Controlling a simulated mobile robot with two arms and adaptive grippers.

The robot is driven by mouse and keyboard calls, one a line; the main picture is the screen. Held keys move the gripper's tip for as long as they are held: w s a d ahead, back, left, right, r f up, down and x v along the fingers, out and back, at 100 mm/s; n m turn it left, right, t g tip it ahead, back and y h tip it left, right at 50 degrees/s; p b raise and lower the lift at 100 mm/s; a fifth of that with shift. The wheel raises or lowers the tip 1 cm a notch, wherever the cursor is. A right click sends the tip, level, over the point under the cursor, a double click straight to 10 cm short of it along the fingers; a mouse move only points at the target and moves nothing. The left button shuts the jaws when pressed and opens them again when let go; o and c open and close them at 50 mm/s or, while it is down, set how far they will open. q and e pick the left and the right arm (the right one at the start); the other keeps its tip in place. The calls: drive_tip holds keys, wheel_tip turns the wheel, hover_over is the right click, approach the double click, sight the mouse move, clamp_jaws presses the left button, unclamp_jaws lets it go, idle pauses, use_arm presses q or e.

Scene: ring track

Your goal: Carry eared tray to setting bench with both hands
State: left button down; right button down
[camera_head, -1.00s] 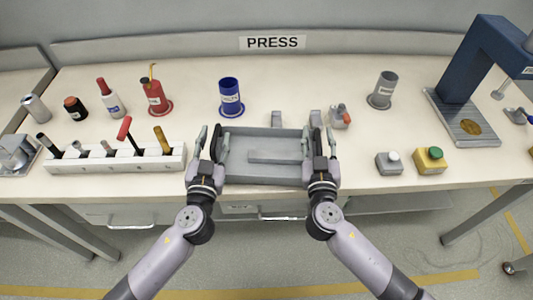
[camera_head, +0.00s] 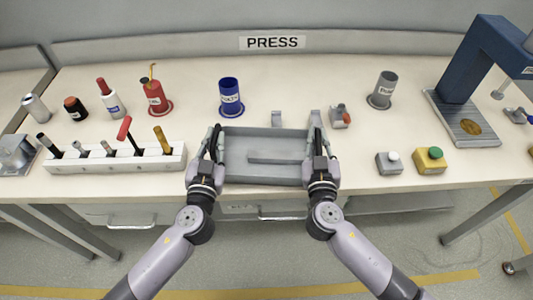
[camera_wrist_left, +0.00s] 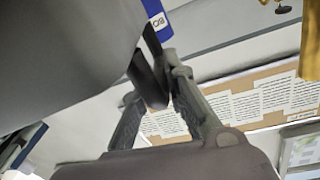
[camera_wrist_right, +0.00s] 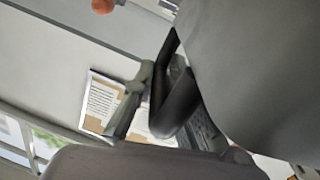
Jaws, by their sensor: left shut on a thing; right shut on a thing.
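The grey eared tray (camera_head: 264,145) sits at the front edge of the bench marked PRESS, with a raised bar inside it. My left gripper (camera_head: 213,138) is shut on the tray's left ear. In the left wrist view, its fingers (camera_wrist_left: 160,85) close around a dark curved handle beside the grey tray wall (camera_wrist_left: 65,50). My right gripper (camera_head: 318,138) is shut on the right ear. In the right wrist view, its fingers (camera_wrist_right: 160,90) close around a dark handle next to the tray wall (camera_wrist_right: 260,70). I cannot tell whether the tray touches the bench top.
A blue cup (camera_head: 230,98) and small grey brackets (camera_head: 277,118) stand behind the tray. A white tool rack (camera_head: 120,160) is at left. A grey cup (camera_head: 383,90), button boxes (camera_head: 430,160) and a blue press (camera_head: 485,60) stand at right.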

use_arm(q)
drive_tip(key=shift+r, duration=0.1)
use_arm(e)
drive_tip(key=shift+r, duration=0.1)
idle(0.3)
